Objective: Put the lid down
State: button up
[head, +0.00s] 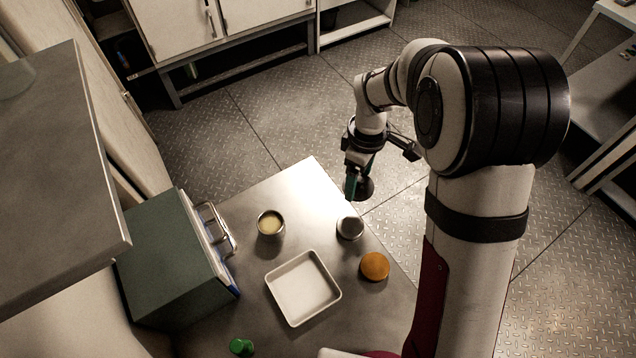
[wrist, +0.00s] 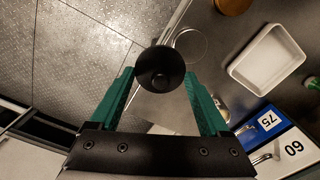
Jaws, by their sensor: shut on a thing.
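A dark round lid (wrist: 160,62) with a small raised centre sits between the teal fingertips of my gripper (wrist: 160,80) in the wrist view. My gripper is shut on it. In the head view my gripper (head: 353,187) holds the dark lid (head: 366,188) near the far right edge of the metal table (head: 310,185). An open tin with pale yellow contents (head: 271,222) stands left of it. A round metal tin (head: 350,228) stands nearer, just below the lid in the picture. I cannot tell the lid's exact height.
A white tray (head: 303,288) lies mid-table, with an orange round thing (head: 374,266) to its right. A small green item (head: 241,347) is near the front. A green chiller box (head: 170,262) with metal handles stands left. The far corner of the table is bare.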

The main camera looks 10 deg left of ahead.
send_over(317, 198)
notch_tip(317, 198, down, 5)
jog(key=shift+d+f, duration=0.1)
jog(key=shift+d, duration=0.05)
notch_tip(317, 198, down, 4)
jog(key=shift+f, duration=0.1)
jog(key=shift+f, duration=0.1)
jog(key=o, duration=1.2)
jog(key=shift+c, duration=0.2)
notch_tip(317, 198, up, 13)
jog(key=s+d+r+m, duration=0.8)
jog(key=s+d, duration=0.1)
jog(key=d, duration=0.1)
jog(key=s+d+m+y, duration=0.1)
jog(key=s+d+m, duration=0.2)
jog(key=s+m, duration=0.3)
jog(key=s+d+m, duration=0.3)
jog(key=s+m, duration=0.2)
jog(key=s, duration=0.6)
jog(key=shift+r+m+y, duration=0.3)
jog(key=shift+m+y, duration=0.1)
